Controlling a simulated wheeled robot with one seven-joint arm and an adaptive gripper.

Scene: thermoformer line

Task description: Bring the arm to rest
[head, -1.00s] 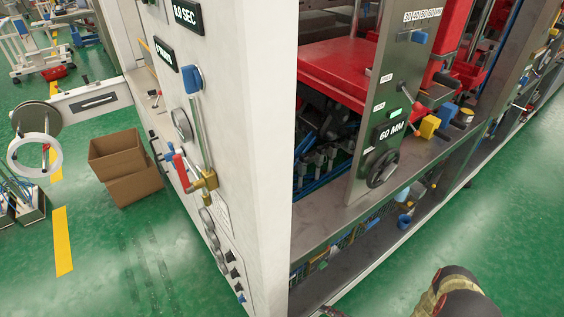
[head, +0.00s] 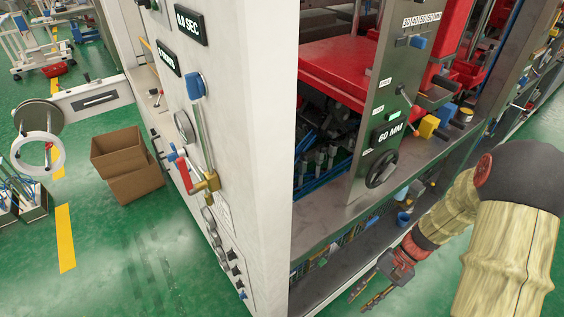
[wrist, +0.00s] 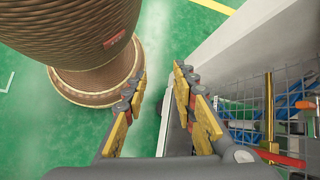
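My arm reaches in from the right edge of the head view, its pale sleeved links bent down to the left. My gripper (head: 364,292) hangs low in front of the machine's lower shelf, fingers pointing down and left. In the wrist view my gripper (wrist: 158,88) has its two yellow-padded fingers spread apart with nothing between them. Green floor and a pale machine edge show beyond the fingertips. I see no contact between the fingers and the machine.
The white machine cabinet (head: 250,150) stands left of my arm, with a grey control panel (head: 385,120) on its open side. A wire mesh (wrist: 245,95) is close to the right finger. Cardboard boxes (head: 135,185) sit on the floor at left. Green floor is free at lower right.

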